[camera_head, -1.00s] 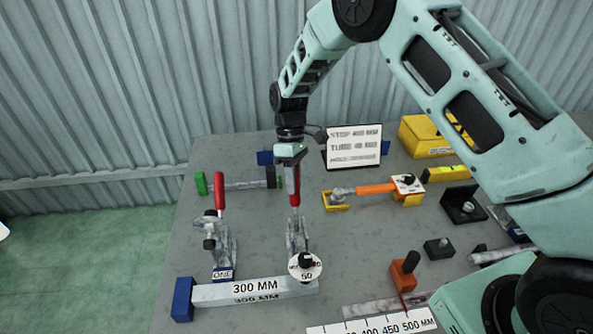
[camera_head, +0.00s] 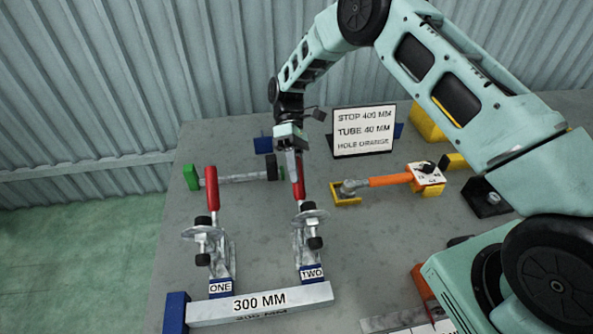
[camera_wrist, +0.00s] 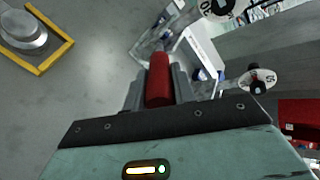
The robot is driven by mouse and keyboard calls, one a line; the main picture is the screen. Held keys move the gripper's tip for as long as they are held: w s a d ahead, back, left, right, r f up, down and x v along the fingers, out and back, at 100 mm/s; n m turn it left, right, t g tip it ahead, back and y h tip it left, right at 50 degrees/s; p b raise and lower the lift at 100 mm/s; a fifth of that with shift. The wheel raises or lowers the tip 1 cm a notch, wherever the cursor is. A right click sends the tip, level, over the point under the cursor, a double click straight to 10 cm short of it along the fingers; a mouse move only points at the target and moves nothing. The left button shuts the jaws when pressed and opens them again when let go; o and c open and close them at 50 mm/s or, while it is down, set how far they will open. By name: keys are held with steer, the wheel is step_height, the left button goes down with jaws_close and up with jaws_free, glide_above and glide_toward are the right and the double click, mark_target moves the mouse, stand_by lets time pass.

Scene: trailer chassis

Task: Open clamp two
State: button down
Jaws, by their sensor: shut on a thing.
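Clamp two (camera_head: 307,245) stands on the bench behind its blue "TWO" label (camera_head: 312,273). Its red handle (camera_head: 299,182) points upward. My gripper (camera_head: 292,160) comes down from above and is shut on this handle; in the wrist view the red handle (camera_wrist: 159,80) lies between both fingers. Clamp one (camera_head: 210,240) stands to the left, with its red handle (camera_head: 212,188) upright and its label "ONE". Part of clamp two is hidden behind the gripper in the wrist view.
A bar marked 300 MM (camera_head: 260,302) lies in front of both clamps, with a blue end block (camera_head: 176,312). A sign (camera_head: 364,131) stands behind. An orange-handled tool (camera_head: 385,180) with a yellow holder (camera_head: 346,199) lies to the right. A green-ended rod (camera_head: 190,177) lies behind clamp one.

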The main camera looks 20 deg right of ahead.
stand_by(0.3)
steer(key=c, duration=1.1)
jaws_free()
steer(key=shift+w+f, duration=0.1)
steer(key=shift+c, duration=0.2)
steer(key=b+v, duration=0.2)
steer(key=v, duration=1)
